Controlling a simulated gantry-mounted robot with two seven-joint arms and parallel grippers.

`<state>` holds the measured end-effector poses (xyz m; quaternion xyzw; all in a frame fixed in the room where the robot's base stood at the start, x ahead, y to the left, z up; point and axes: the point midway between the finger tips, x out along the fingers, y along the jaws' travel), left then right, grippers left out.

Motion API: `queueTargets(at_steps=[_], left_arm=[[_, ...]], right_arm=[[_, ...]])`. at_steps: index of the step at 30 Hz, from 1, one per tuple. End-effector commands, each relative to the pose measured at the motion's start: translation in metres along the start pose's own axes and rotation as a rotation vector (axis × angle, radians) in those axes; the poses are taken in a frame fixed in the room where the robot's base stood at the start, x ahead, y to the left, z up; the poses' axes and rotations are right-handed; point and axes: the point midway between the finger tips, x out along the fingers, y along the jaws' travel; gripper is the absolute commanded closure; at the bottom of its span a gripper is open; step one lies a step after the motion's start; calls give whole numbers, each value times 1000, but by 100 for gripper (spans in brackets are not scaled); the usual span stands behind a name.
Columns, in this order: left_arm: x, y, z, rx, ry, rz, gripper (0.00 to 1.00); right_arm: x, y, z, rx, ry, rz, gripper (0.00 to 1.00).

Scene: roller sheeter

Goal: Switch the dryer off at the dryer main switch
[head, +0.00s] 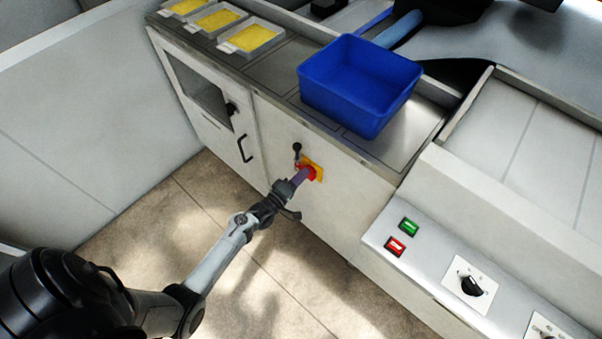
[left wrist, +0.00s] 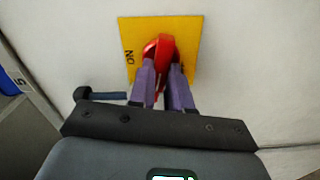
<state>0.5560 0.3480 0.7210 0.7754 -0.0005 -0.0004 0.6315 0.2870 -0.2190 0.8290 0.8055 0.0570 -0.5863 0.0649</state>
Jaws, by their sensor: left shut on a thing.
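The dryer main switch is a red rotary handle (left wrist: 160,46) on a yellow plate (left wrist: 190,35) on the white cabinet front. In the head view the yellow plate (head: 317,170) and red handle (head: 307,171) sit below the blue bin. Lettering that reads "ON" shows at the plate's left side in the left wrist view. My left gripper (head: 303,177) reaches the switch from the lower left, its purple fingers (left wrist: 163,82) shut on the red handle. The fingers hide part of the handle. My right gripper is not in view.
A black-knobbed lever (head: 297,148) stands just left of the plate. A blue bin (head: 360,82) and yellow-filled trays (head: 250,38) rest on the cabinet top. A panel with green (head: 409,226) and red buttons (head: 396,246) lies to the right. The floor in front is clear.

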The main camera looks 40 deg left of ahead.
Motion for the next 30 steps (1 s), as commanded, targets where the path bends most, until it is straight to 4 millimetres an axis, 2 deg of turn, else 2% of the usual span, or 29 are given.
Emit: queueTargets(at_steps=[12, 29, 30], left_arm=[[0, 0, 0, -195, 0, 1, 100], [0, -2, 0, -222, 0, -1, 100], [0, -2, 0, -222, 0, -1, 76]], right_arm=[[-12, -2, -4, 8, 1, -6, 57], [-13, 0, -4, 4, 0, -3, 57], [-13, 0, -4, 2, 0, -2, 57]])
